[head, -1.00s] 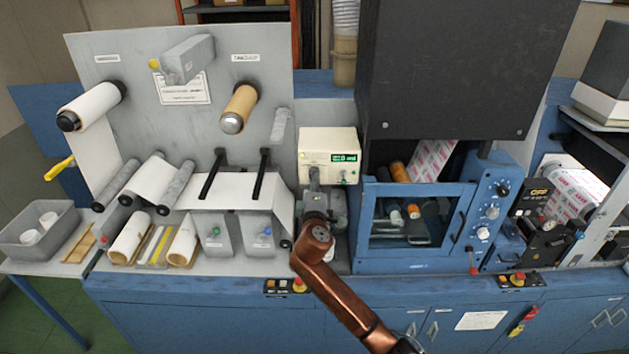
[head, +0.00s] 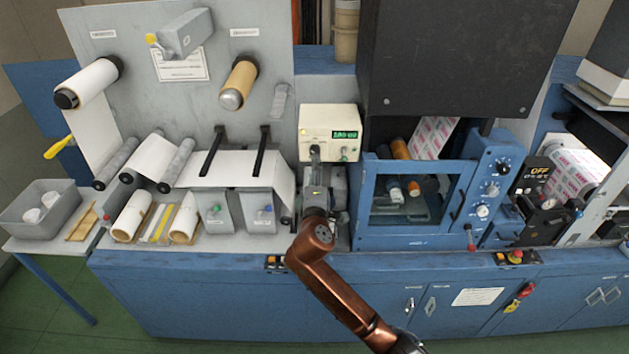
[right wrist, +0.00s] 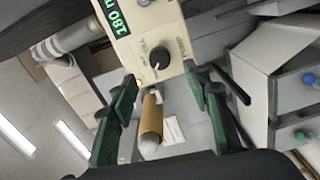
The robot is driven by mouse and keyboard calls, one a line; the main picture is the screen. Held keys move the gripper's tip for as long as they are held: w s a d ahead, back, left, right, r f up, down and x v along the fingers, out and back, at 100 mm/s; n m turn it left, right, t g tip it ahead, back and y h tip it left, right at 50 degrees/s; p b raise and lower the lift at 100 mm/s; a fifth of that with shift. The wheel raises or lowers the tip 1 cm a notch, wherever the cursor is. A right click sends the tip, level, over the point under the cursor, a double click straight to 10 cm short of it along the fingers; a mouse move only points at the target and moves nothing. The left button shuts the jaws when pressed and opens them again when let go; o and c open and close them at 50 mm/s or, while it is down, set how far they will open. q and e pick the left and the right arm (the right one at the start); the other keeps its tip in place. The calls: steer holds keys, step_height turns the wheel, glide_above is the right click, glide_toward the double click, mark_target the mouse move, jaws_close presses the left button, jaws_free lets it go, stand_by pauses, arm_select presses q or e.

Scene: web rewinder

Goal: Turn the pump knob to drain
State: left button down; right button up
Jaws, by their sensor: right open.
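A cream box (head: 330,120) with a lit green display stands in the middle of the machine in the head view. My right gripper (head: 315,155) is in front of the box's lower left part. In the right wrist view, my right gripper (right wrist: 160,74) is open, with its green-edged fingers apart on either side of the knob. Nothing is between them that they visibly touch. My left gripper is not in view.
Two grey boxes (head: 215,212) with green and blue knobs stand left of my right arm. A blue windowed cabinet (head: 455,210) with a dial panel (head: 490,190) stands to the right. The black hood (head: 455,70) overhangs it. The blue bench front (head: 200,295) runs below.

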steer(key=s, duration=0.5)
stand_by(0.3)
